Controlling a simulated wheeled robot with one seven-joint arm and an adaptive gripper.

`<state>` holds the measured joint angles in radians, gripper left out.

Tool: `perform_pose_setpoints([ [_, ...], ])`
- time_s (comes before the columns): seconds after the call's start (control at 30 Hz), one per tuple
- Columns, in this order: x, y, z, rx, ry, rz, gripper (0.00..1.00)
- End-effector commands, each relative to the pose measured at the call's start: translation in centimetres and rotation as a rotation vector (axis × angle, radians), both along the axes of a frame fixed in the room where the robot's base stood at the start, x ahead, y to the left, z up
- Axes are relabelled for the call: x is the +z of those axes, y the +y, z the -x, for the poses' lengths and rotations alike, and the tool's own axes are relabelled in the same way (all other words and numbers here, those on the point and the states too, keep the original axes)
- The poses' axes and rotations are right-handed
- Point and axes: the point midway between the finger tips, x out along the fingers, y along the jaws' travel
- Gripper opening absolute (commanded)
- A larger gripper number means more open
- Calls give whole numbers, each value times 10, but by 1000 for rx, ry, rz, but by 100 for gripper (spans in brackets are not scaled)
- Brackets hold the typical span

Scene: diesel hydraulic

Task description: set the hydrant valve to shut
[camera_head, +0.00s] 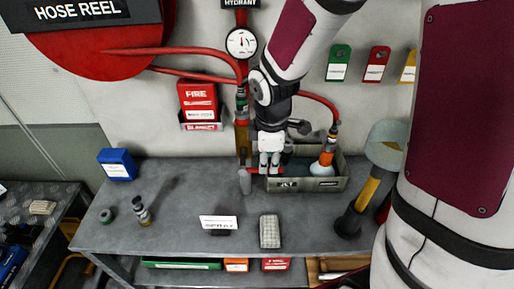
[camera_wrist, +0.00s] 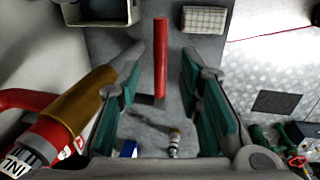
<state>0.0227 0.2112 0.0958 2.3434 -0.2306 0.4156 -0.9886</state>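The hydrant valve has a brass body (camera_wrist: 82,102) on a red pipe, at the left of the wrist view. In the head view the brass body (camera_head: 243,140) stands above the back of the bench, below the gauge, partly behind my arm. Its red lever (camera_wrist: 160,55) lies between my fingers in the wrist view, running up and down the picture, with a dark link at its lower end. My gripper (camera_wrist: 158,88) is open, with its teal pads on both sides of the lever and gaps visible. In the head view my gripper (camera_head: 270,165) points down at the lever.
A grey bin (camera_head: 313,184) with an orange-and-white item stands just right of my gripper. A pressure gauge (camera_head: 241,43) and red hoses are behind. A white label (camera_head: 219,223), a grey pad (camera_head: 270,231) and a small fitting (camera_head: 142,212) lie on the bench (camera_head: 180,235).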

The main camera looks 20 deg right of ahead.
Motion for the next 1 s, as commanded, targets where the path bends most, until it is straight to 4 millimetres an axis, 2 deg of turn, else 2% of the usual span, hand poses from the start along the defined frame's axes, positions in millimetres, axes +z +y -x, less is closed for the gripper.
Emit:
perform_pose_setpoints([
  [0.1, -19, -1, -3, 1, 3, 0, 33],
  [0.23, -30, -1, -5, 1, 2, 0, 33],
  [0.63, -36, -2, -7, 0, -1, -1, 33],
  [0.77, -36, -2, -7, 0, -1, -1, 4],
  [0.8, -36, -2, -7, 0, -1, -1, 0],
  [1.0, -36, -2, -7, 0, 0, 0, 0],
])
